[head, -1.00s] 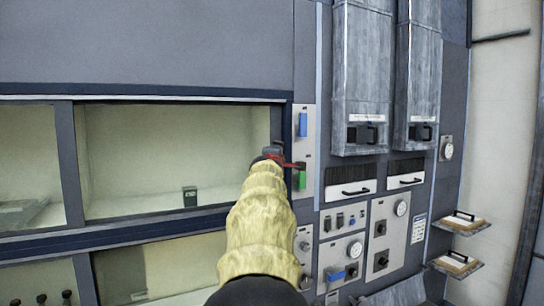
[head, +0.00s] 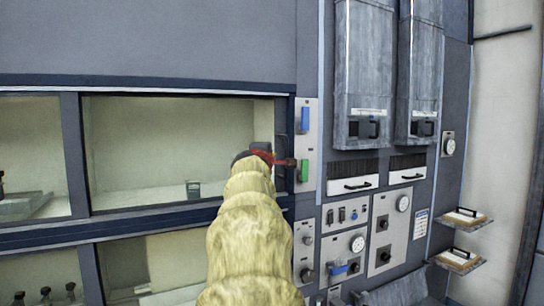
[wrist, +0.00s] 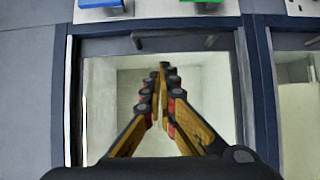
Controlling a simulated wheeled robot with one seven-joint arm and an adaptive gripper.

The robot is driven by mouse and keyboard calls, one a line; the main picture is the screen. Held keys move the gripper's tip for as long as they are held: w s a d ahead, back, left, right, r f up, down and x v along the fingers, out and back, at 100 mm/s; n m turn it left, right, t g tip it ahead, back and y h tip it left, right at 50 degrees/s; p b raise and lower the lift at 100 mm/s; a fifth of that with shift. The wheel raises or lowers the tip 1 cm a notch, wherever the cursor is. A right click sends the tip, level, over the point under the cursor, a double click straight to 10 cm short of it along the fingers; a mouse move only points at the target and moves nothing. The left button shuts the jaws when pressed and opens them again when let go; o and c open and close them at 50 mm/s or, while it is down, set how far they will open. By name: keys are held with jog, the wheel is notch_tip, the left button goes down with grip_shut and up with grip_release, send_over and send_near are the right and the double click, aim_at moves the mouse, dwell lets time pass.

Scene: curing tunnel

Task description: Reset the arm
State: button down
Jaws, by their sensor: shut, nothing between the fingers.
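My arm, in a pale yellow sleeve, rises from the bottom middle of the head view. My gripper (head: 290,162) is at its end, in front of the right frame of the upper window, close to a panel with a blue switch (head: 305,119) and a green switch (head: 304,171). I cannot tell whether it touches anything there. In the wrist view my gripper (wrist: 163,68) has its yellow and black fingers converging to shut tips, with nothing held. Behind them is a window with a dark handle (wrist: 178,41).
A small dark box (head: 193,189) stands inside the upper window. Two tall grey ducts (head: 364,70) and control panels with dials (head: 357,243) are to the right. Two small shelves (head: 461,219) jut out at far right.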

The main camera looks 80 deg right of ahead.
jog(key=a, duration=0.4)
jog(key=shift+s+a+r, duration=0.1)
jog(key=shift+s+a, duration=0.05)
jog(key=shift+a, duration=0.25)
jog(key=w+a+f+m+t+y+b, duration=0.1)
jog(key=w+a+f+t+y+b, duration=0.15)
jog(key=w+a+f, duration=0.55)
jog(key=w+a+f+t+y+b, duration=0.1)
jog(key=w+a+f+y, duration=0.25)
jog(key=a+f, duration=0.7)
jog(key=w+a+f+m+t+y+b, duration=0.1)
jog(key=w+a+f+t+y, duration=0.1)
jog(key=w+a+f, duration=0.75)
jog(key=s+a+f+y+b, duration=0.1)
jog(key=s+a+f+y, duration=0.2)
jog(key=a+f, duration=0.5)
jog(key=s+a+f+g+y+b, duration=0.1)
jog(key=s+a+f+y, duration=0.2)
jog(key=a+f, duration=0.5)
jog(key=s+a+f+g+y+b, duration=0.1)
jog(key=s+a+f, duration=0.4)
jog(key=a, duration=1.3)
notch_tip(320, 180, down, 3)
jog(key=y+b, duration=0.1)
jog(key=y, duration=0.1)
jog(key=shift+n+y, duration=0.3)
jog(key=shift+y, duration=0.1)
